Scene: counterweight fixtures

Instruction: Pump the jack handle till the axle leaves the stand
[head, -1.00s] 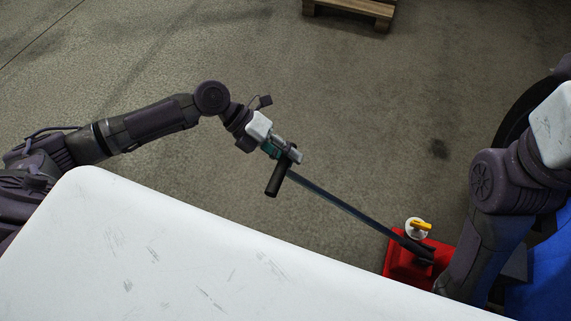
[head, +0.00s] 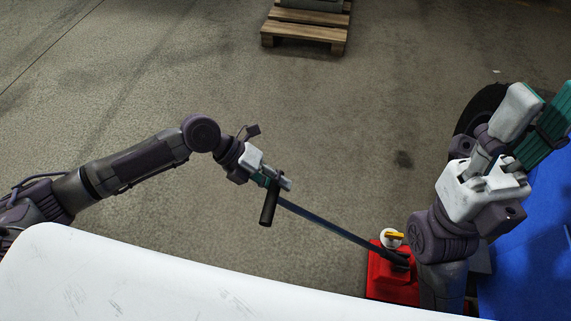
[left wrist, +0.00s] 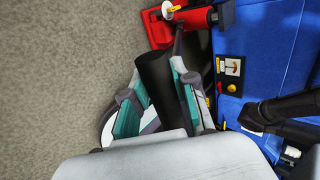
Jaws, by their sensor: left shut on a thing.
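The red jack (head: 378,284) stands on the floor at the lower right of the head view and at the top of the left wrist view (left wrist: 158,30). Its long dark handle (head: 325,227) slopes up to the left. My left gripper (head: 280,183) is shut on the handle near its black grip (head: 269,204). In the left wrist view the black grip (left wrist: 155,80) lies between the teal finger pads. My right gripper (head: 535,115) is raised at the right, its fingers apart and empty, clear of the jack. I cannot make out the axle or the stand.
A blue body (head: 530,250) and a black tyre (head: 478,108) are at the right, partly behind my right arm. A white surface (head: 130,285) fills the lower left. A wooden pallet (head: 305,36) lies at the top. The floor between is clear.

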